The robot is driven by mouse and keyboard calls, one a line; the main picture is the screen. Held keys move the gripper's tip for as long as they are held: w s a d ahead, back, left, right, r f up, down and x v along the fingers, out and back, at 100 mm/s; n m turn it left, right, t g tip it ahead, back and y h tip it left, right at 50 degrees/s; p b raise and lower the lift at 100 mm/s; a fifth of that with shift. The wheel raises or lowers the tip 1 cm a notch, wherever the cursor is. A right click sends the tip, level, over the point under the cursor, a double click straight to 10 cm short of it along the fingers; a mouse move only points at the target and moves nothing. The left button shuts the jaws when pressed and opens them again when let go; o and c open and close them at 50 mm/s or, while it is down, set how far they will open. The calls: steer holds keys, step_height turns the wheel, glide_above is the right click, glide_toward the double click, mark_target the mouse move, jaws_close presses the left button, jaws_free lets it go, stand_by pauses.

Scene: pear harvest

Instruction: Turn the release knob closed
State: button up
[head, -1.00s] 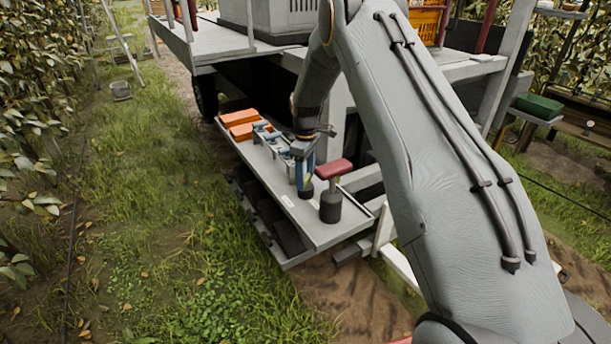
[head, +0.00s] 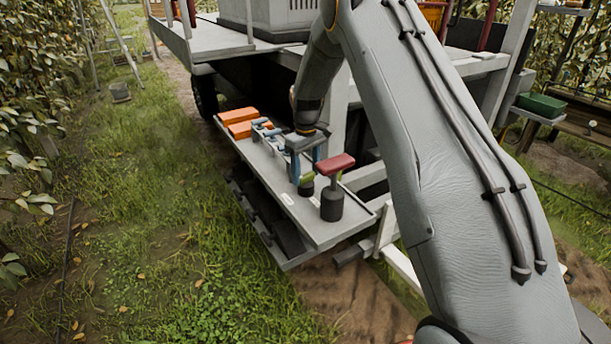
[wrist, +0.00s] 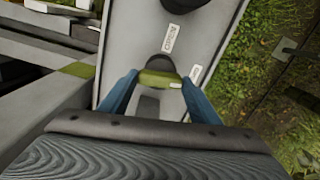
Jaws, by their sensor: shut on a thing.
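The green release knob (head: 307,179) stands on a dark round base on the grey shelf (head: 318,230) along the machine's side. In the wrist view the knob's green bar (wrist: 158,79) lies between my two blue fingertips, roughly crosswise in the picture. My gripper (head: 305,174) points down over it and is shut on the knob, one finger at each end of the bar. In the wrist view my gripper (wrist: 160,84) hides part of the shelf behind the knob. White labels (wrist: 171,38) lie on the shelf near the knob; I cannot read them surely.
A red T-shaped handle (head: 334,164) on a dark post stands close to the right of my gripper. Small blue-and-grey fittings (head: 268,133) and orange blocks (head: 240,122) stand farther along the shelf. Grass (head: 150,220) lies open to the left.

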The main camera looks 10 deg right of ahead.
mark_target(306, 174)
steer(key=shift+m+b, duration=0.45)
steer(key=shift+m, duration=0.55)
steer(key=o, duration=1)
steer(key=shift+o, duration=0.2)
steer(key=shift+r, duration=0.1)
step_height(306, 174, up, 8)
steer(key=shift+f+b, duration=0.2)
steer(key=shift+b, duration=0.95)
